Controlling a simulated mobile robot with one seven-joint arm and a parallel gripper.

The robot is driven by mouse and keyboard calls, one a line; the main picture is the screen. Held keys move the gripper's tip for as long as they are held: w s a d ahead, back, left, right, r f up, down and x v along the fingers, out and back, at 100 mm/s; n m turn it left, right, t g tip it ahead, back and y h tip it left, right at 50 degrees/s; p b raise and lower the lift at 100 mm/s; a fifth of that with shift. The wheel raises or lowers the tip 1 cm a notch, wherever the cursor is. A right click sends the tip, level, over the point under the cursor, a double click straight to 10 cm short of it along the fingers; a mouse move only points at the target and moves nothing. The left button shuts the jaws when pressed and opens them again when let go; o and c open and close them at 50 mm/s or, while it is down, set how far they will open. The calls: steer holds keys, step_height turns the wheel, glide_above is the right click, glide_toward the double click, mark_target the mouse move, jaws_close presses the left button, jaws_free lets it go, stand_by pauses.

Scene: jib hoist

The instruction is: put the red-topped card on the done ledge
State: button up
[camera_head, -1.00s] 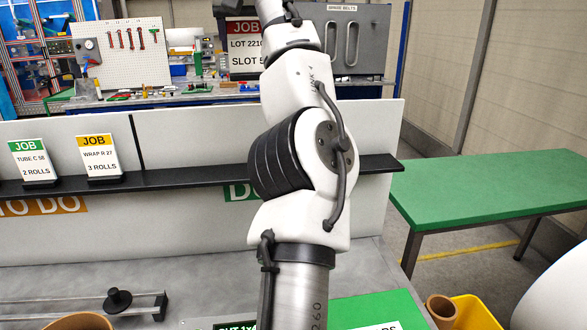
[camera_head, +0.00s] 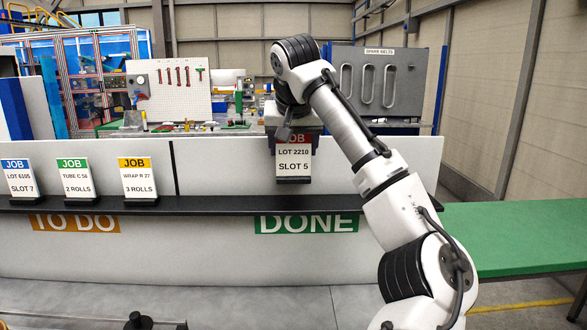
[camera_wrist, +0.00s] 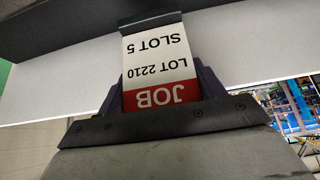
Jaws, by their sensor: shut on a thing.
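The red-topped card (camera_head: 294,160), reading LOT 2210 SLOT 5, is upright in my gripper (camera_head: 294,140). Its dark base appears slightly above the black done ledge (camera_head: 330,202), over the green DONE label (camera_head: 307,223); a small gap shows below it. In the wrist view the card (camera_wrist: 158,62) appears upside down, with my gripper's fingers (camera_wrist: 161,88) at both sides of its red end. Whether the base touches anything is not clear in that view.
On the same ledge, above the orange TO DO label (camera_head: 75,223), stand a blue-topped card (camera_head: 20,177), a green-topped card (camera_head: 75,177) and a yellow-topped card (camera_head: 138,177). The ledge between the yellow-topped card and the held card is clear. A green table (camera_head: 525,235) stands at right.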

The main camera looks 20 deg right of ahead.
mark_target(293, 159)
steer(key=shift+f, duration=2.35)
steer(key=shift+f, duration=0.1)
steer(key=shift+f, duration=0.15)
steer(key=o, duration=1)
steer(key=shift+o, duration=0.2)
steer(key=shift+s+r, duration=0.1)
steer(key=shift+r, duration=0.35)
steer(key=b+v, duration=0.1)
steer(key=v, duration=1)
steer(key=shift+r+b, duration=0.25)
steer(key=shift+b, duration=0.1)
